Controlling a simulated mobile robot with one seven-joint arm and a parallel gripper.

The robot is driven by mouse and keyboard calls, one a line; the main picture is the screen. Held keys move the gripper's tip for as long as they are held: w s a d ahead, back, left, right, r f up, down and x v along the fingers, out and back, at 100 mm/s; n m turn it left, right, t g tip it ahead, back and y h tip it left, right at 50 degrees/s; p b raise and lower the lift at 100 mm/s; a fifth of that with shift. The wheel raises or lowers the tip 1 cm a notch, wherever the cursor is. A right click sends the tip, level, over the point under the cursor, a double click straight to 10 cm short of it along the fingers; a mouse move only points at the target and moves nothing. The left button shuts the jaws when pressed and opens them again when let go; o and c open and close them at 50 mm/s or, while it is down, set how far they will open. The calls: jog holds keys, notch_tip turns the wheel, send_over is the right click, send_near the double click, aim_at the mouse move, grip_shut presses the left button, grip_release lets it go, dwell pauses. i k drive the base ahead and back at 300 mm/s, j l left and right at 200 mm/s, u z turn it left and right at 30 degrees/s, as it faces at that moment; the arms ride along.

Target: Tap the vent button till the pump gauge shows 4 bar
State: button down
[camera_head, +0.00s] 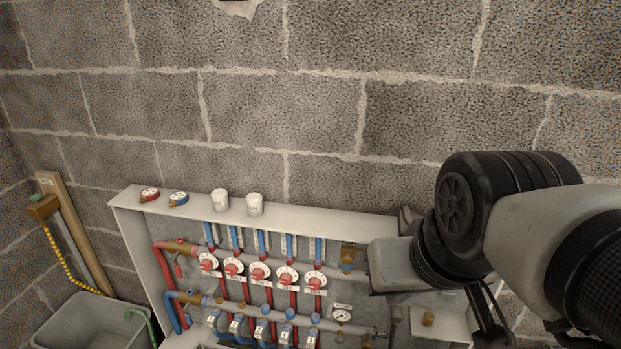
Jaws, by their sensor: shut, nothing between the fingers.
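A small round gauge (342,316) with a white face sits at the lower right of the pipework, under a small label plate. Its needle and numbers are too small to read. A brass-coloured knob (428,319) stands on a pale surface to the right of the gauge; I cannot tell whether it is the vent button. My gripper (490,328) is at the lower right, right of the knob and apart from it in the picture. Its dark fingers are shut and empty. My arm covers the right end of the cabinet.
The open wall cabinet (141,236) holds red and blue pipes with several red-and-white dials (260,273). A grey bin (62,325) is at lower left. The block wall behind is bare.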

aim_at(347, 260)
jog(key=k, duration=0.15)
jog(key=u, duration=1.35)
jog(key=k+l+u, duration=0.15)
jog(key=k+u, duration=0.25)
jog(key=k, duration=0.15)
